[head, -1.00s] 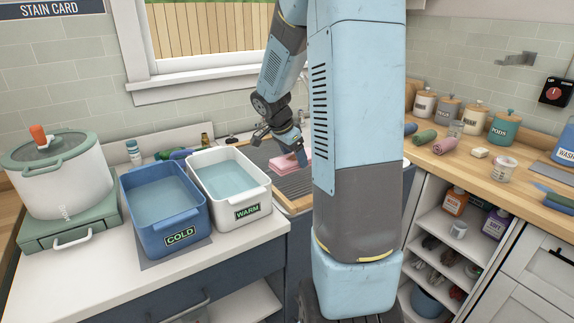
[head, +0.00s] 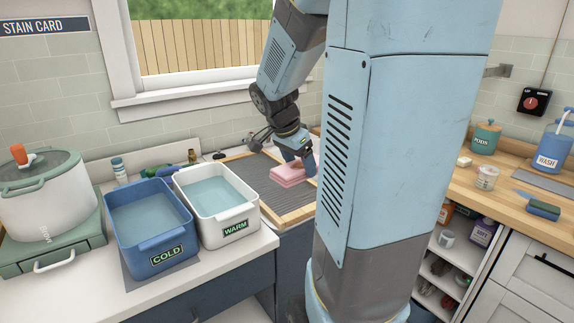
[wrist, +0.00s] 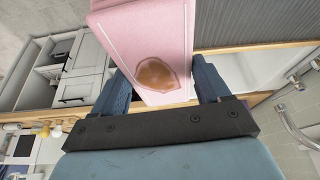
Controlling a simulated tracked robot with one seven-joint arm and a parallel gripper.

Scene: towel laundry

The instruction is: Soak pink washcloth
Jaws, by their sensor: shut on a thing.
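The pink washcloth (head: 289,176) is folded, over the grey ribbed board in the head view. In the wrist view the washcloth (wrist: 143,42) shows a brown stain on its near end, between my two fingers. My gripper (head: 309,166) is shut on the washcloth; its fingers also show in the wrist view (wrist: 161,88). Whether the cloth is lifted clear of the board is hard to tell. A blue basin (head: 153,262) labelled COLD and a white basin (head: 214,234) labelled WARM both hold water, left of the washcloth.
The wood-framed ribbed board (head: 245,172) lies right of the basins. A white pot (head: 45,205) with an orange-knobbed lid stands at far left. Small bottles (head: 119,168) stand behind the basins. The right counter (head: 485,195) holds jars and a WASH jug.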

